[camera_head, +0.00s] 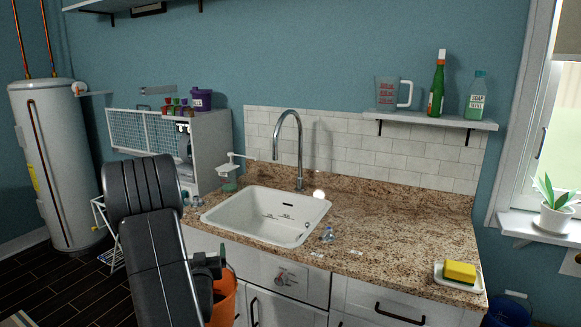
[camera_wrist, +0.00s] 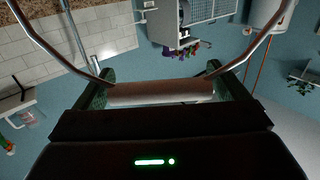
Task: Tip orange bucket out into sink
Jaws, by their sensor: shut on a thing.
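The orange bucket (camera_head: 226,298) hangs in front of the white cabinets, below the counter's front edge, partly hidden behind my arm. My gripper (camera_head: 209,264) is just above it. In the wrist view my gripper (camera_wrist: 160,100) is shut on the bucket's pale, roller-like handle grip (camera_wrist: 160,91), with its metal bail wire (camera_wrist: 76,45) running off on both sides. The bucket's body and contents do not show there. The white sink (camera_head: 265,213) is set in the granite counter, up and to the right of the bucket, and looks empty.
A tall chrome faucet (camera_head: 298,150) rises behind the sink. A soap dispenser (camera_head: 229,172) stands at its left. A small clear item (camera_head: 327,234) lies right of the sink. A yellow sponge (camera_head: 460,271) sits on a dish at the right. The counter between is mostly clear.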

